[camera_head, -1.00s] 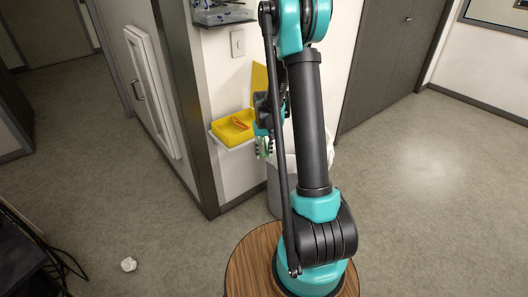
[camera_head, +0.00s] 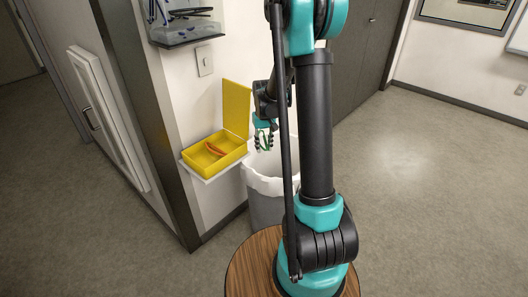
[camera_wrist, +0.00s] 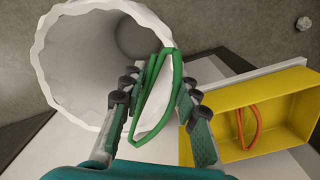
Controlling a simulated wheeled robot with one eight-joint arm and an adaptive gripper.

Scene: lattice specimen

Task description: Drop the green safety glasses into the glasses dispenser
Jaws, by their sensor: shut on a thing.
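The green safety glasses (camera_wrist: 177,68) are held between the fingers of my gripper (camera_wrist: 160,95) in the wrist view, with clear lens area between green bands. In the head view my gripper (camera_head: 263,138) is small and partly behind my arm, with the green glasses in it, above the bin and right of the yellow box. The open yellow box (camera_head: 197,170) sits on a white wall shelf, lid raised, with orange glasses (camera_head: 214,149) inside. A clear wall holder (camera_head: 185,33) with dark items hangs above it. I cannot tell which of these is the dispenser.
A bin with a white liner (camera_head: 268,186) stands right beside the shelf, and its open mouth (camera_wrist: 78,38) shows below my gripper in the wrist view. A dark wall corner post (camera_head: 150,130) is left of the shelf. The floor at right is clear.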

